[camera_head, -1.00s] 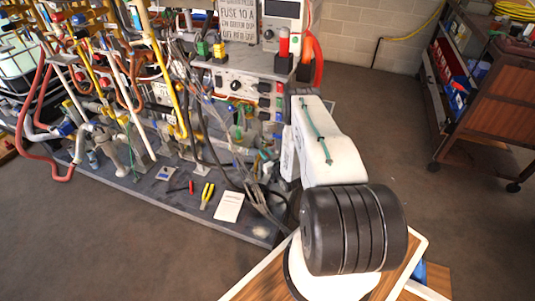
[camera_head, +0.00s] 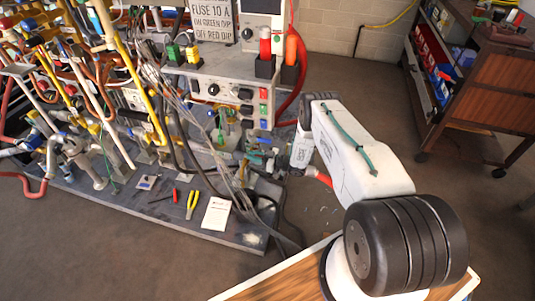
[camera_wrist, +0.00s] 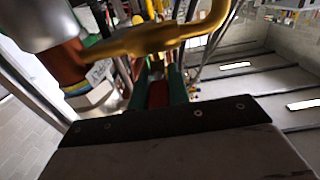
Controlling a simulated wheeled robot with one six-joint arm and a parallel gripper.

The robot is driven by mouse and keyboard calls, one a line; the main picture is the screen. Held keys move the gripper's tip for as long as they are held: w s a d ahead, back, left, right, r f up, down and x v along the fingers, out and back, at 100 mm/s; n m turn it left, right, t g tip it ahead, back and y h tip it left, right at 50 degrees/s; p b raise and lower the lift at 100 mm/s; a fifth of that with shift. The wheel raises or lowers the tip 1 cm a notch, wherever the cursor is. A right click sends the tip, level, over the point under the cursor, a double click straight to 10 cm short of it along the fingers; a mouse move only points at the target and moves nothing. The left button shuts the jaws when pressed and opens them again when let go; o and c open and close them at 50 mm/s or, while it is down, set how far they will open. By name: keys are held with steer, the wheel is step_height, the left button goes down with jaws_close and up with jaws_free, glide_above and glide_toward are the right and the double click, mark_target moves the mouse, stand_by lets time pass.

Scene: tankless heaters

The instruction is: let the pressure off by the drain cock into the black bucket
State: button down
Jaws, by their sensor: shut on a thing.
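In the wrist view my gripper (camera_wrist: 160,92) has two teal fingers closed on a dark red piece (camera_wrist: 158,95), probably a handle; I cannot tell whether it is the drain cock. A brass pipe or lever (camera_wrist: 150,40) crosses just beyond the fingers. A silvery cylinder (camera_wrist: 45,20) with a copper-coloured band stands at upper left. In the head view my white arm (camera_head: 355,155) reaches to the right end of the pipe bench (camera_head: 245,238); the fingertips cannot be made out clearly there. I cannot make out the black bucket in either view.
Yellow-handled pliers (camera_head: 193,204) and a white paper (camera_head: 216,213) lie on the bench front. A control box (camera_head: 225,88) with hoses and cables stands above. A brown cart (camera_head: 480,85) is at right. Floor between cart and bench is mostly clear.

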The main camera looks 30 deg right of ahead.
stand_by(0.5)
steer(key=c, duration=1.3)
jaws_free()
steer(key=v, duration=0.8)
steer(key=shift+w+r, duration=0.1)
steer(key=shift+w, duration=0.05)
steer(key=shift+d, duration=0.1)
